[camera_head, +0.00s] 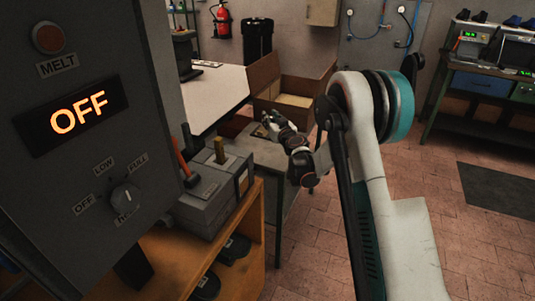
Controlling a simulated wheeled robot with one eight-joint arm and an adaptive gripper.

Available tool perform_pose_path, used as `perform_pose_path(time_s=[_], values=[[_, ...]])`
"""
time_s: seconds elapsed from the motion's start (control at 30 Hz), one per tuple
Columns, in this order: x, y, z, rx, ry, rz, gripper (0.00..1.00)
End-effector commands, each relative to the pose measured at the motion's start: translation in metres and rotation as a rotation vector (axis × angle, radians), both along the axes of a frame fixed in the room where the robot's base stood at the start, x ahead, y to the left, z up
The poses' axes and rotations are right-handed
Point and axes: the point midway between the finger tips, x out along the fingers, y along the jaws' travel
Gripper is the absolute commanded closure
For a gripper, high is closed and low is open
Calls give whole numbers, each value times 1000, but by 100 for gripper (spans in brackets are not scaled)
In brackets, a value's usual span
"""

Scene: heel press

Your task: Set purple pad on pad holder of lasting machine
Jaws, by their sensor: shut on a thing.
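My gripper (265,124) is small and far off, at the end of my arm in the middle of the picture. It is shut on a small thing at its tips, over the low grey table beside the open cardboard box. The held thing is too small and dark to identify. I cannot make out a purple pad or a pad holder anywhere. A large grey machine cabinet (85,185) fills the left side.
The open cardboard box (262,78) stands behind my gripper. A white-topped table (215,92) is to its left. Grey blocks (212,205) with upright handles sit on an orange shelf unit (250,228) holding dark shoes. A green workbench (490,85) stands far right.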

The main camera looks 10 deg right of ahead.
Motion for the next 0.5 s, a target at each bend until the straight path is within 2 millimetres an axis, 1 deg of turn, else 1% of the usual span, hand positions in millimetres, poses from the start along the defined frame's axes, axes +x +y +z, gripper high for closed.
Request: perform_pose_path(time_s=[0.03, 0.3, 0.4, 0.5], values=[[0, 0, -18, 0, 0, -1, 100], [0, 0, -83, 0, 0, -1, 100], [0, 0, -101, 0, 0, -1, 100], [0, 0, -112, 0, 0, -1, 100]])
